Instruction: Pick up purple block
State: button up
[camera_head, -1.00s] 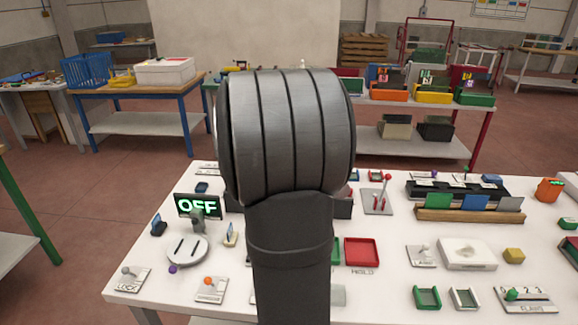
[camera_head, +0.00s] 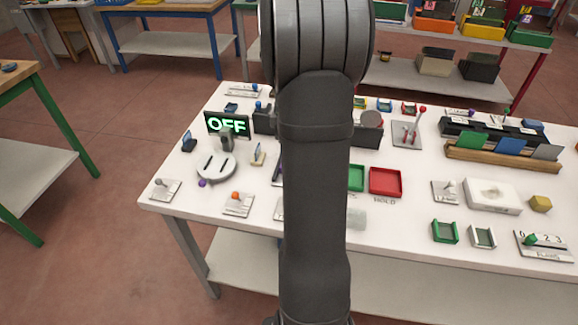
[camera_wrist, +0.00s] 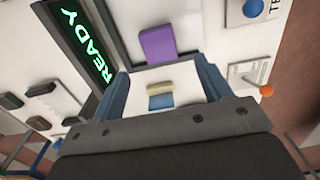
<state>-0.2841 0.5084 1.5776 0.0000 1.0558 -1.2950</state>
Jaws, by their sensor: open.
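The purple block (camera_wrist: 157,43) shows in the wrist view, on a pale, dark-edged panel beyond my fingertips. My gripper (camera_wrist: 160,68) is open, with a blue finger at each side and the purple block ahead of the gap, apart from both fingers. In the head view my arm covers the middle of the table, and neither my gripper nor the purple block can be made out there.
A READY display (camera_wrist: 88,50) stands close by the left finger. A small beige and blue piece (camera_wrist: 160,97) shows between the fingers. The white table (camera_head: 405,225) also holds an OFF display (camera_head: 227,125), a red tray (camera_head: 385,182) and a wooden rack (camera_head: 500,158).

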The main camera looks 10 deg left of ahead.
jog(key=shift+d+f, duration=0.1)
jog(key=shift+f, duration=3.45)
jog(key=c, duration=1.1)
